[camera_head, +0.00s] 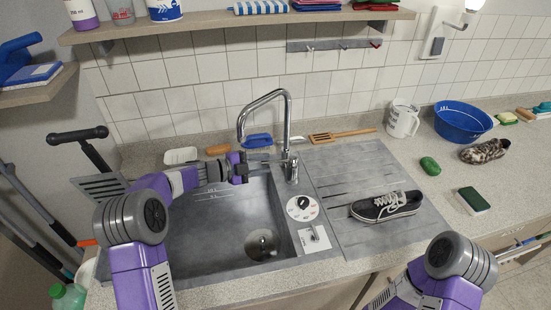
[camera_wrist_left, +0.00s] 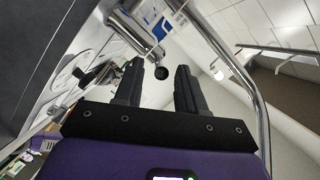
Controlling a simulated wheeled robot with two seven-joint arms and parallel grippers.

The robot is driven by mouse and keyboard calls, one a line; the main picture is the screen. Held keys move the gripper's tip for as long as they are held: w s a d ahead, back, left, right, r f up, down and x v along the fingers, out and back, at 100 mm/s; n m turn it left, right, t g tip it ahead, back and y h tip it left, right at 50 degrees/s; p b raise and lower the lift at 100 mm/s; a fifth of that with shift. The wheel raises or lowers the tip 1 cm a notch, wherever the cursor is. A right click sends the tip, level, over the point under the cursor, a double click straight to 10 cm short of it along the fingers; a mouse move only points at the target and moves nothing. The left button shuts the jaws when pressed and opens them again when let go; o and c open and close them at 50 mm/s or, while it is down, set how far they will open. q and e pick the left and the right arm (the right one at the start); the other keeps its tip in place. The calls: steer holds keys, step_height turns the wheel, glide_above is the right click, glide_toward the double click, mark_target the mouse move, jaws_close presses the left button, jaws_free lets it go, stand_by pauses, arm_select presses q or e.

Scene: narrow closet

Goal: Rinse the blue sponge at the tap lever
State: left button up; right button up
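The chrome tap (camera_head: 288,130) stands behind the sink, its spout arching over the basin. Its lever (camera_head: 266,157) points left from the tap body toward my left gripper (camera_head: 243,168). In the left wrist view my left gripper (camera_wrist_left: 159,75) is open, and the lever's dark round end (camera_wrist_left: 161,73) shows in line with the gap between its fingers. I see no contact. A small blue block (camera_head: 257,140), which looks like the blue sponge, lies on the counter behind the tap. No sponge shows between the left fingers. My right forearm is at lower right; its gripper is out of view.
The sink basin (camera_head: 215,235) is empty, with a drain. A dark shoe (camera_head: 386,206) lies on the drainboard (camera_head: 350,165). A green-and-white sponge (camera_head: 474,200), green soap (camera_head: 430,166), patterned shoe (camera_head: 484,151), mug (camera_head: 402,120) and blue tub (camera_head: 462,122) are right. A shelf (camera_head: 230,20) hangs above.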

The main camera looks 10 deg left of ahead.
mark_target(277, 161)
arm_select(q)
steer(key=x, duration=0.5)
steer(key=shift+b, duration=0.3)
steer(key=shift+c, duration=0.2)
jaws_close()
